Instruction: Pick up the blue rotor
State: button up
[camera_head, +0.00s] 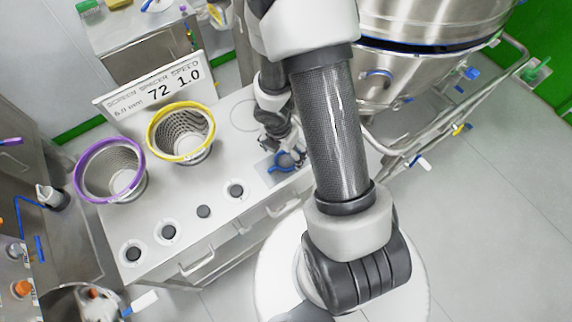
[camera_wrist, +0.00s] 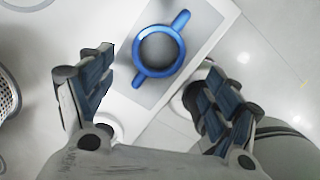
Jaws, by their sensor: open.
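The blue rotor (camera_wrist: 173,70) is a blue ring with two short arms on opposite sides and a grey middle. In the wrist view it lies on a grey square patch of the white bench top (camera_wrist: 208,12), near the bench edge. The rotor also shows in the head view (camera_head: 283,162), partly covered by my gripper (camera_head: 283,141). In the wrist view my gripper (camera_wrist: 165,88) is open and empty. Its two fingers stand apart, left and right of the rotor, and do not appear to touch it.
A yellow-rimmed mesh basket (camera_head: 181,114) and a purple-rimmed one (camera_head: 84,185) stand left on the bench. A row of dark round knobs (camera_head: 203,211) runs along its front. A sign (camera_head: 150,86) stands behind. A large steel vessel (camera_head: 425,75) is at the right.

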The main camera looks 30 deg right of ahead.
aim_at(286, 161)
jog(key=shift+w+d+f+b, duration=0.1)
jog(key=shift+d+f+b, duration=0.05)
jog(key=shift+f+b, duration=0.75)
jog(key=shift+w+d+f+b, duration=0.15)
jog(key=shift+f+b, duration=0.45)
jog(key=shift+f, duration=0.5)
jog(key=shift+w+d+f+b, duration=0.1)
jog(key=shift+d+f+b, duration=0.05)
jog(key=shift+f+b, duration=0.75)
jog(key=shift+p, duration=0.3)
jog(key=shift+c, duration=0.2)
jog(key=c, duration=1.3)
